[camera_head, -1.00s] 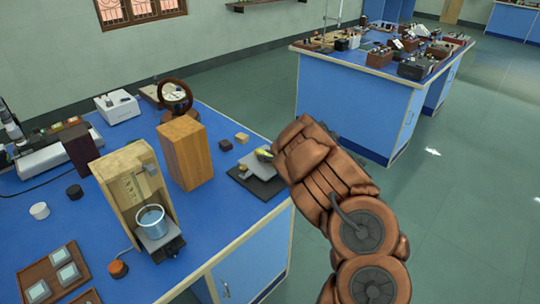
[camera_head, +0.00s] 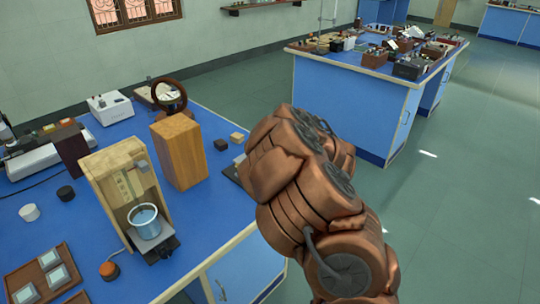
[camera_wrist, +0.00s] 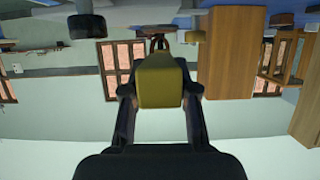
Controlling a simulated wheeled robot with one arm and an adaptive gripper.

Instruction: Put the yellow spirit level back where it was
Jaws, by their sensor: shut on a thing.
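The yellow spirit level (camera_wrist: 160,82) shows in the wrist view as a yellow block between the two dark fingers of my gripper (camera_wrist: 160,90). The fingers are shut on its sides. In the wrist view the room appears upside down behind it. In the head view my copper-coloured arm hides the gripper and the level. The arm stands over the right end of the blue bench (camera_head: 205,215), next to a dark flat plate (camera_head: 232,172) that is mostly hidden.
A tall wooden block (camera_head: 180,152) and a wooden stand (camera_head: 115,185) with a metal cup (camera_head: 144,220) stand left of my arm. Small dark (camera_head: 221,144) and light (camera_head: 237,137) blocks lie behind. A second blue bench (camera_head: 345,95) stands beyond, across open floor.

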